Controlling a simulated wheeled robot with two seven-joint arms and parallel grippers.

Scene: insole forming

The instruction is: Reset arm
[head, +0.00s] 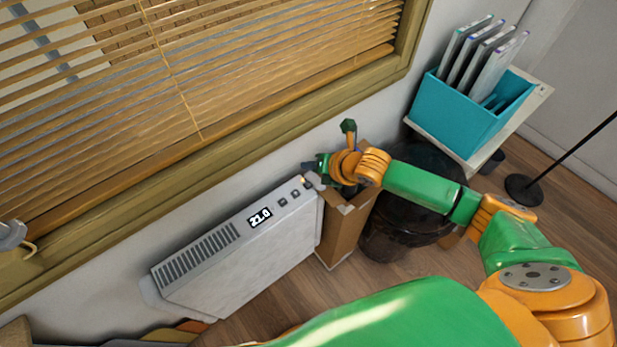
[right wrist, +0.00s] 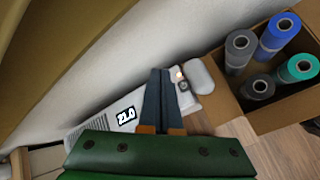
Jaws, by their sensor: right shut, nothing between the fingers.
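My right gripper (head: 316,168) is at the upper right end of a white wall heater (head: 245,262), close to its control buttons. In the right wrist view its two dark fingers (right wrist: 160,72) are together with nothing between them. The heater's display (head: 260,217) reads about 21.0 and also shows in the right wrist view (right wrist: 126,116). A small lit spot (right wrist: 180,75) shows beside the fingertips; I cannot tell whether they touch the heater. My right arm reaches in from the right. My left gripper is not in view.
A cardboard box (head: 345,230) with several rolls stands beside the heater, under my right forearm. A black bin (head: 385,240) is next to it. A teal file box (head: 460,118) sits on a white shelf at the upper right. Window blinds (head: 200,80) hang above the heater.

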